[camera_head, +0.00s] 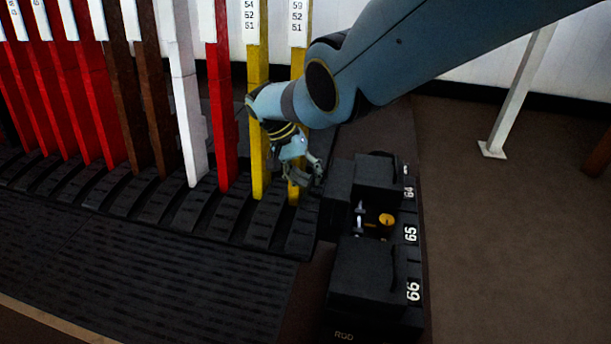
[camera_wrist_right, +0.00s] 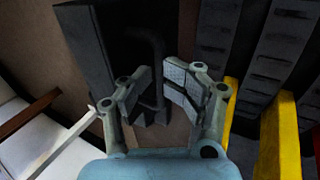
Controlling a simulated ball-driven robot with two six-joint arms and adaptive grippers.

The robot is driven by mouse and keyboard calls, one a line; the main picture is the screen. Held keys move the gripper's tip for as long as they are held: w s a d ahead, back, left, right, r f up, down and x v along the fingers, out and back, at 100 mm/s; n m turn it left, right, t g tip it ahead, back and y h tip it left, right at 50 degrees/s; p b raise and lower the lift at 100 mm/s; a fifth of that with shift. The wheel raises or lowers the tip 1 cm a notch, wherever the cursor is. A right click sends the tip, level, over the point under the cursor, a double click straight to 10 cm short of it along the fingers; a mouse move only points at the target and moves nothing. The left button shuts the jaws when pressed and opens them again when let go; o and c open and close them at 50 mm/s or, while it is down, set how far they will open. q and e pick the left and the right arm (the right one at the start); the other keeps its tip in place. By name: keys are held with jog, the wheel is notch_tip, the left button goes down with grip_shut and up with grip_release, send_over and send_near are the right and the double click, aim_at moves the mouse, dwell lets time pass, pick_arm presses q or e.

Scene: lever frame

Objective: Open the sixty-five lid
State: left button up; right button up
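The black box of lids stands right of centre in the head view, with labels 64, 65 and 66. At the 65 label (camera_head: 411,233) the compartment is uncovered, showing a yellow-orange round part (camera_head: 386,219) and small metal pieces. A dark upright panel (camera_head: 336,194), apparently the 65 lid swung open, stands at its left side. My right gripper (camera_head: 305,173) is just left of this panel. In the right wrist view my right gripper (camera_wrist_right: 158,82) is open, its fingers apart before a dark block with a bar-like handle (camera_wrist_right: 157,50). Contact cannot be told. My left gripper is out of view.
The closed 64 lid (camera_head: 378,177) and 66 lid (camera_head: 367,270) flank the opening. Tall yellow levers (camera_head: 258,120), a red lever (camera_head: 218,110) and a white lever (camera_head: 185,100) stand close left of my right gripper. Brown floor (camera_head: 500,250) is clear at right.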

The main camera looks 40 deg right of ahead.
jog(key=v, duration=1.1)
jog(key=shift+w+r, duration=0.15)
jog(key=shift+r, duration=0.25)
